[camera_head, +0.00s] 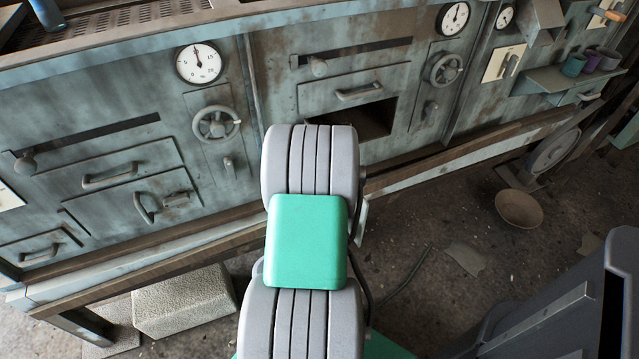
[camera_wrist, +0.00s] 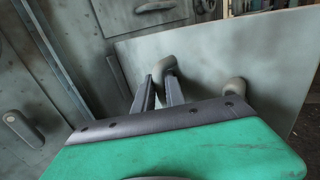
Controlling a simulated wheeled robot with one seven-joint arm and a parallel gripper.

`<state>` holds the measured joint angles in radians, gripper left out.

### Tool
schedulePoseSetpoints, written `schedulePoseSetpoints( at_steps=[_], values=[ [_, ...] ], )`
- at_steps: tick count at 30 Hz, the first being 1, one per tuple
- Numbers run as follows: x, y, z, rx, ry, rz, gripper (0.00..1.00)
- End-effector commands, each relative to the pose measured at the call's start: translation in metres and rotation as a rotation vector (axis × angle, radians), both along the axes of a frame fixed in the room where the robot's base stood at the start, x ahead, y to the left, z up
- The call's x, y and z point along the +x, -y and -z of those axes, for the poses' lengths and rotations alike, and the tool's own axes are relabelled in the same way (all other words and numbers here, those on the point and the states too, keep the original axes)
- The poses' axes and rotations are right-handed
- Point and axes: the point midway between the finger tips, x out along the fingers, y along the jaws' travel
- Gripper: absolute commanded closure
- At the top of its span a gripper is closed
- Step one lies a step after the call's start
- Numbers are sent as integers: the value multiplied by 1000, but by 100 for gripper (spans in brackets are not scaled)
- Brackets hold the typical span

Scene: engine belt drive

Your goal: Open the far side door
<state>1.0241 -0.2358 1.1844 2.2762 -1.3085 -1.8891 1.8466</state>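A pale flat door panel (camera_wrist: 265,60) stands swung out from the machine in the wrist view. Two bent grey ends of its handle show, one at my fingertips (camera_wrist: 168,66) and one further right (camera_wrist: 236,87); the bar between them is hidden. My gripper (camera_wrist: 159,82) has its two fingers apart, with the left handle end at their tips. I cannot tell whether they touch it. In the head view the fingers are hidden behind my grey and green arm, and a dark opening (camera_head: 375,118) shows in the machine front just right of it.
The machine front carries dials (camera_head: 199,63), handwheels (camera_head: 216,123), and closed drawers with handles (camera_head: 107,176). A wooden rail runs along its lower edge. A round bowl (camera_head: 519,208) lies on the floor at right; a stone block (camera_head: 184,301) lies at lower left. Floor between is mostly clear.

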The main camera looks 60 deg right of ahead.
Motion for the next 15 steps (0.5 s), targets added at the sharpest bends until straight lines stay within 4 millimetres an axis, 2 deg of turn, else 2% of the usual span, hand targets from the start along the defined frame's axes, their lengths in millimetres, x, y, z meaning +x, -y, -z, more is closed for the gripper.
schedulePoseSetpoints(
  at_steps=[1, 7, 15],
  values=[
    [-1, 0, 1, 2, 0, 1, 79],
    [-1, -1, 2, 4, -2, 3, 64],
    [-2, -2, 3, 5, -3, 4, 64]
  ],
)
